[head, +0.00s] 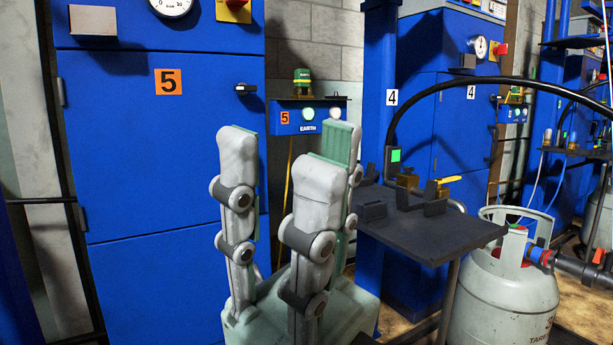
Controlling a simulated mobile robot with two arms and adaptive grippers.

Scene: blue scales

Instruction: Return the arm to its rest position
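My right gripper (290,147) stands large in the lower middle of the head view, with its grey, green-padded fingers pointing up. The fingers are straight and spread apart, and nothing is held between them. Its pale green palm is at the bottom edge of the picture. The rest of the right arm is out of the picture. My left gripper is not in view.
A dark metal shelf (430,236) with clamps is just right of the gripper; any gap is hard to judge. A grey gas cylinder (503,295) with a hose stands at right. Blue cabinet 5 (160,150) is behind at left, and blue cabinet 4 (465,130) farther right.

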